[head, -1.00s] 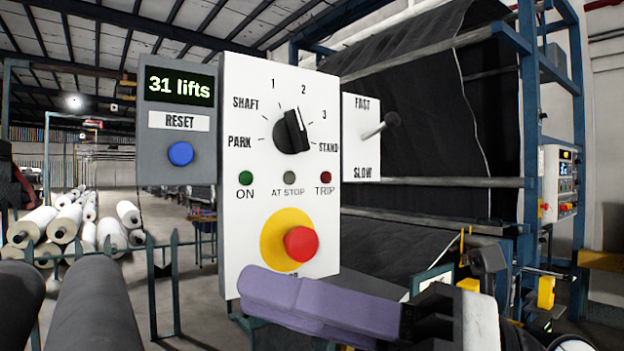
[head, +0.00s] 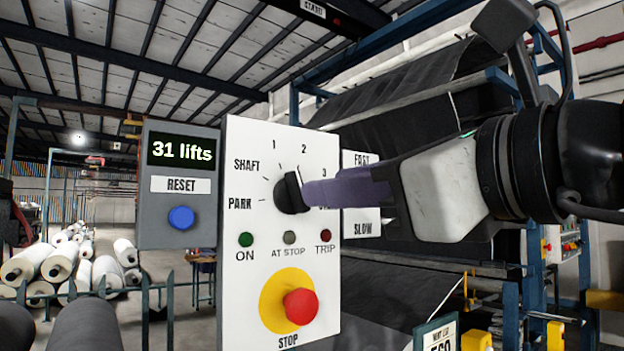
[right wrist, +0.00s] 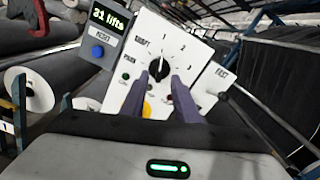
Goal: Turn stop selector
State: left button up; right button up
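The selector knob (head: 287,193) is black and round, on a white panel (head: 240,290) marked PARK, SHAFT, 1, 2, 3 and a partly covered mark. My right gripper (head: 312,193) comes in from the right, its purple fingers level with the knob and overlapping its right side. In the right wrist view, the knob (right wrist: 158,69) shows a white pointer line, and the two fingers stand apart with their tips at either side of its lower part. I cannot tell whether they touch it. The AT STOP lamp (head: 290,238) is grey. My left gripper is not in view.
A red stop button (head: 300,306) on a yellow disc sits below the knob. A grey box (head: 150,228) with a "31 lifts" display and blue RESET button (head: 181,218) adjoins on the left. The FAST/SLOW plate (head: 361,222) is right of the panel, partly behind my gripper.

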aim_at(296, 192)
jog(key=p+x, duration=0.1)
jog(key=x, duration=0.4)
jog(key=shift+w+a, duration=0.15)
grip_shut()
